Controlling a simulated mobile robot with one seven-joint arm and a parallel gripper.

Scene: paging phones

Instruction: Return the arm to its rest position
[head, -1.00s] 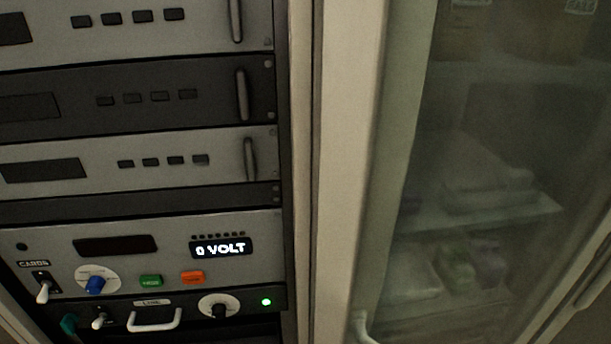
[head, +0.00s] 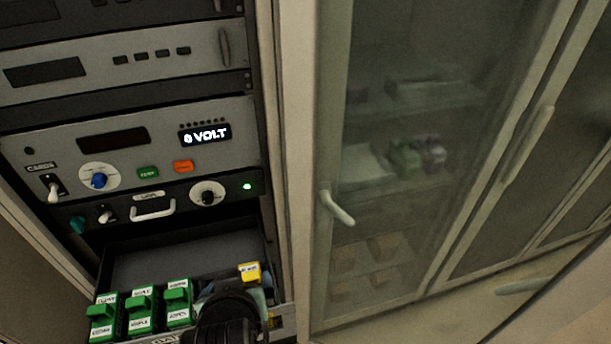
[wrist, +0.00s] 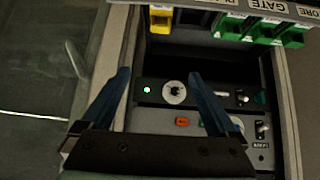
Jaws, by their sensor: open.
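My gripper (wrist: 160,76) is open and empty in the wrist view, its two blue fingers spread apart. In that view, which looks upside down, the fingers lie in front of the rack's lower panels, with the green light and black knob (wrist: 175,91) showing between them. In the head view a dark part of my arm (head: 232,318) covers part of the open drawer at the bottom. My fingertips cannot be made out there.
The pulled-out drawer (head: 185,262) holds several green blocks (head: 140,310) and a yellow one (head: 250,272). The equipment rack (head: 120,140) stands above and behind it, its display reading 0 VOLT. A glass-doored cabinet (head: 300,170) with a protruding handle (head: 337,207) stands at right.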

